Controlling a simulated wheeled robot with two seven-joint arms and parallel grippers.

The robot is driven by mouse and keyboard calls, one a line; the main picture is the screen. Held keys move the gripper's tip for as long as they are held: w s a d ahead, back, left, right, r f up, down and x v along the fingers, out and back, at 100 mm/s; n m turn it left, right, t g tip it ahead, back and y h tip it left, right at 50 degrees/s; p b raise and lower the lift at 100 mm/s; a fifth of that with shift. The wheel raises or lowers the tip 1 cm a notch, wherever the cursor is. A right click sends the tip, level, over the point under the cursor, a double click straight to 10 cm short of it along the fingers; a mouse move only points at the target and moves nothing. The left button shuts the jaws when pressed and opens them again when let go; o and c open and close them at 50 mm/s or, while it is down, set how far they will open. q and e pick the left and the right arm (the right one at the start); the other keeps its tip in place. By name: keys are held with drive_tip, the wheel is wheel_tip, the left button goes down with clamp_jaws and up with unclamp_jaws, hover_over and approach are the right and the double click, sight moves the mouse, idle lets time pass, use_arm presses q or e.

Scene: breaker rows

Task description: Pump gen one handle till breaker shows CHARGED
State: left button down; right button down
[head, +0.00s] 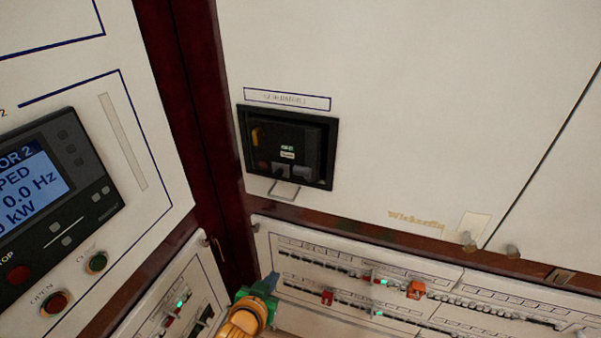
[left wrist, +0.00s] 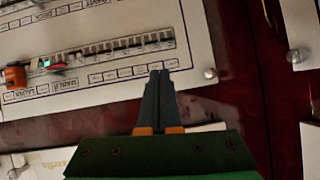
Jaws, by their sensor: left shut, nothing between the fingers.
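The breaker (head: 311,152) is a dark unit in a black frame, set in the white cabinet front under a blurred blue-bordered label (head: 287,99). Its face has a yellow-orange part at the left, a red button, grey parts low down and two small pale indicator labels (head: 287,154), too small to read. I cannot tell which part is the pump handle. A thin metal loop (head: 284,190) sticks out below the frame. My left gripper (head: 270,279) is below the breaker, apart from it. In the left wrist view its dark fingers (left wrist: 158,75) are together and empty. My right gripper does not show.
A generator 2 panel (head: 60,190) with a screen and push buttons stands at the left. Below the breaker are white panels with rows of small breakers (head: 375,279), some red or orange. A dark red frame post (head: 200,100) separates the cabinets.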

use_arm(q)
drive_tip(key=w+d+r+t+h+p, duration=0.1)
drive_tip(key=w+d+r+t, duration=0.15)
drive_tip(key=r, duration=1.35)
drive_tip(key=t+h+p, duration=0.1)
drive_tip(key=t+h, duration=0.1)
drive_tip(key=t, duration=0.2)
approach(301, 168)
wheel_tip(301, 168, up, 4)
drive_tip(key=shift+w+d+r, duration=0.1)
drive_tip(key=shift+w+d, duration=0.1)
drive_tip(key=shift+w, duration=0.3)
drive_tip(key=p+x, duration=0.2)
drive_tip(key=x, duration=0.8)
drive_tip(key=shift+w+d+r+p, duration=0.15)
drive_tip(key=shift+w+r+p, duration=0.05)
drive_tip(key=shift+p, duration=0.2)
drive_tip(key=f, duration=0.1)
drive_tip(key=s+f, duration=0.1)
drive_tip(key=shift+s+a+f, duration=0.25)
drive_tip(key=shift+s+f, duration=0.1)
drive_tip(key=shift+f, duration=0.05)
drive_tip(key=shift+s+a+f, duration=0.2)
drive_tip(key=shift+s+f, duration=0.2)
drive_tip(key=shift+s, duration=0.1)
drive_tip(key=shift+w+f, duration=0.1)
